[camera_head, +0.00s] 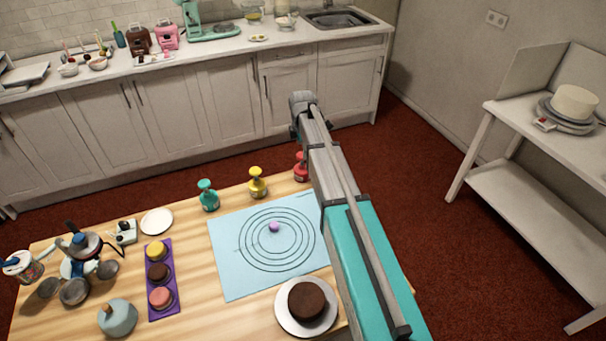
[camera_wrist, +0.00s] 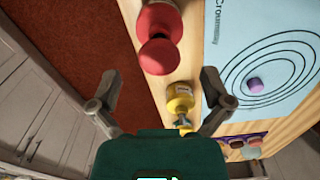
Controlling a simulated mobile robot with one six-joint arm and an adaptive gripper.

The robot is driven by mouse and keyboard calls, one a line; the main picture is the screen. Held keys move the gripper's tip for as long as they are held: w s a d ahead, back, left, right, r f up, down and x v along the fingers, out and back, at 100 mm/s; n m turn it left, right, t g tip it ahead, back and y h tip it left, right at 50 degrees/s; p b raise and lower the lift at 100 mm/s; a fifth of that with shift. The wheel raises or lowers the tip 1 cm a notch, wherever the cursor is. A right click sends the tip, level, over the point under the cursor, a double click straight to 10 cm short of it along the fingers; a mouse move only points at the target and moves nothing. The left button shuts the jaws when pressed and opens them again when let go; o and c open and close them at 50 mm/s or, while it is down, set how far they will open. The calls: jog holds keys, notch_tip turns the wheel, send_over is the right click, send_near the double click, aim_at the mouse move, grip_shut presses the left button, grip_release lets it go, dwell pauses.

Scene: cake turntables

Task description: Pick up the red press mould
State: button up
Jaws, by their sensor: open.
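The red press mould (camera_head: 300,168) stands at the far edge of the wooden table, partly hidden behind my arm in the head view. In the wrist view the red press mould (camera_wrist: 160,30) shows its round knob and wider body, ahead of my gripper (camera_wrist: 161,80). My gripper's two fingers are spread wide and nothing is between the fingertips. The red press mould lies beyond them, apart from both.
A yellow press mould (camera_head: 257,183) stands left of the red one, with a teal press mould (camera_head: 208,196) further left. A chocolate cake (camera_head: 307,300) sits at the front.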

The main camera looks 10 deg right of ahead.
jog(key=shift+f+b, duration=1.25)
jog(key=shift+f, duration=0.3)
grip_shut()
jog(key=shift+r, duration=0.2)
notch_tip(320, 180, up, 2)
jog(key=shift+r+p, duration=0.1)
jog(key=shift+p, duration=1.1)
jog(key=s+a+r+p, duration=0.6)
jog(key=s+r+p, duration=0.4)
jog(key=s, duration=0.2)
jog(key=shift+s+r+p, duration=0.25)
jog(key=shift+p, duration=0.05)
